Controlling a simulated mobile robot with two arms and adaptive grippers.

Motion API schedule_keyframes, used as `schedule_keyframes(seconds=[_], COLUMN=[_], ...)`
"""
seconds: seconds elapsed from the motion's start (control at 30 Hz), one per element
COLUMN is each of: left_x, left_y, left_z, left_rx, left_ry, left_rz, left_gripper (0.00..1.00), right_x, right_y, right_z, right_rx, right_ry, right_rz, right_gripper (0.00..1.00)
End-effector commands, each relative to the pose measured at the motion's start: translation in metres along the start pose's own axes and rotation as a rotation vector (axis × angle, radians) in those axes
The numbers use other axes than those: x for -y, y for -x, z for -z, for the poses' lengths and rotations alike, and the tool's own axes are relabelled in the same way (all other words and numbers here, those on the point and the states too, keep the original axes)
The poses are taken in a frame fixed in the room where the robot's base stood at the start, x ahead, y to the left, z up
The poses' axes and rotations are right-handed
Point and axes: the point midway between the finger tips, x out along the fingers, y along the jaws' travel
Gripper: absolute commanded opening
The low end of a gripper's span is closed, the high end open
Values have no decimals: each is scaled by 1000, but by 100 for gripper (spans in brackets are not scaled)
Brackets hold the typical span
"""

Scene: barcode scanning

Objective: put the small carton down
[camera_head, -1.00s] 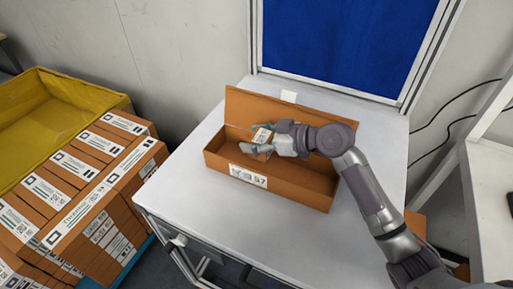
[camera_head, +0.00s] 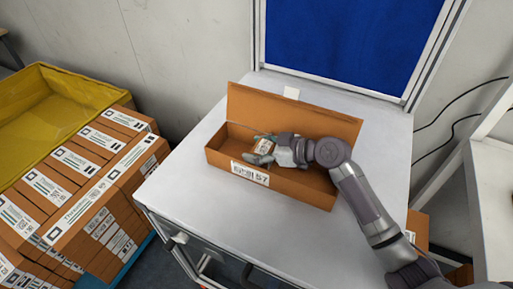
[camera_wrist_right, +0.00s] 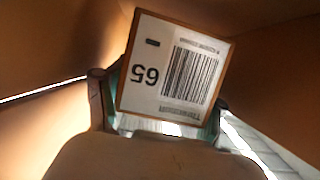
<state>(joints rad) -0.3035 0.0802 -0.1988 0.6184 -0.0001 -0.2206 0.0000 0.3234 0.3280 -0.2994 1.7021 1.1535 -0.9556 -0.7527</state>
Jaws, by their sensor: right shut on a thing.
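The small carton (camera_head: 264,146) has a white label. In the right wrist view the small carton (camera_wrist_right: 178,68) shows its label with a barcode and the number 65 upside down. My right gripper (camera_head: 262,153) is shut on it, inside the long open orange-brown box (camera_head: 306,185) on the table. In the right wrist view the fingers of my right gripper (camera_wrist_right: 160,110) are on both sides of the carton. The carton's underside is hidden, so I cannot tell whether it touches the box floor. My left gripper is not in view.
The box stands on a white table (camera_head: 190,195) with its back flap (camera_head: 290,110) raised. A blue panel (camera_head: 345,45) stands behind. Stacked labelled cartons (camera_head: 90,190) and a yellow bin (camera_head: 60,85) are at the left. The table front is clear.

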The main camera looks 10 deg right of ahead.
Motion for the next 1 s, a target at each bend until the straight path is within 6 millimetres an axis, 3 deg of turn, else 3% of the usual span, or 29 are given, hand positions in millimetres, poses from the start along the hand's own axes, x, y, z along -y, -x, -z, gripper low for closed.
schedule_keyframes(seconds=[0.13, 0.17, 0.23, 0.53, 0.7, 0.77, 1.0], left_x=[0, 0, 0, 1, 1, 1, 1], left_y=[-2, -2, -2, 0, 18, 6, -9], left_z=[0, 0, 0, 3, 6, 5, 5], left_rx=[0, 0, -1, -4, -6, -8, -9], left_ry=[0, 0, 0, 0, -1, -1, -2], left_rz=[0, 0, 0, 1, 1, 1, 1], left_gripper=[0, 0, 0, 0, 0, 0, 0], right_x=[0, 0, 0, 0, 0, -2, -1], right_y=[0, 0, 0, 0, 7, 17, 73], right_z=[-1, -1, -1, 1, 16, 7, 6], right_rx=[-2, 0, 0, -1, -2, 1, 3], right_ry=[1, 0, 0, 0, 0, 3, 5], right_rz=[-1, 0, 0, 0, -1, -4, -3], right_gripper=[26, 70, 81, 83, 83, 83, 83])
